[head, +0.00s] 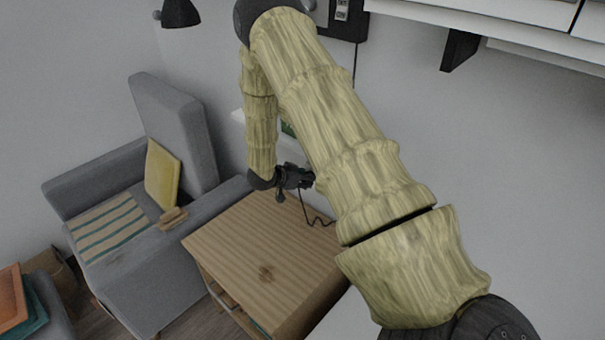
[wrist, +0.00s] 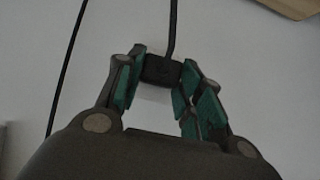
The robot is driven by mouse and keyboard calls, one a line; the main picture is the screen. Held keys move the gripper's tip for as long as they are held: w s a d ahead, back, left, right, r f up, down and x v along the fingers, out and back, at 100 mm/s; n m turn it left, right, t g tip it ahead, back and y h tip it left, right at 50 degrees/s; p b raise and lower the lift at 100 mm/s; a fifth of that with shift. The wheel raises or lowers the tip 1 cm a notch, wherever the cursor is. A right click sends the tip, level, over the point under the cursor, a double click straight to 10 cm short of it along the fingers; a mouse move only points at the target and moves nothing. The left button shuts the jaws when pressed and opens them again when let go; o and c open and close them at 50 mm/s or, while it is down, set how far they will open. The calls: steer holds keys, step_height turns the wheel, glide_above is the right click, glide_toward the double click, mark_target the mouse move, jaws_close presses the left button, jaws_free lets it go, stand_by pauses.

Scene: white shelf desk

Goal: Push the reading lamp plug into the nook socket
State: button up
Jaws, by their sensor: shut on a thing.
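The lamp plug (wrist: 161,69) is a small dark block in the wrist view, with its black cord (wrist: 173,28) running up out of the picture. My gripper (wrist: 160,74) is shut on the plug, with a green-padded finger on each side of it. In the head view my gripper (head: 304,178) is small and dark, above the back of a wooden cabinet, close to the white wall. The plug cannot be made out there. A thin dark cord (head: 318,219) hangs below the gripper onto the cabinet top. I cannot make out the nook socket in either view.
The wooden cabinet (head: 262,245) has a mostly clear top. A grey armchair (head: 180,125) with a yellow cushion (head: 162,174) stands to its left. A black lamp shade (head: 179,13) hangs at top left. A second dark cord (wrist: 68,70) crosses the wall at left in the wrist view.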

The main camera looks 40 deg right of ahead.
steer(key=shift+d, duration=0.4)
steer(key=o, duration=1.2)
steer(key=shift+a, duration=0.1)
steer(key=w+v, duration=0.1)
steer(key=v, duration=1.1)
steer(key=shift+s, duration=0.4)
steer(key=shift+s, duration=0.1)
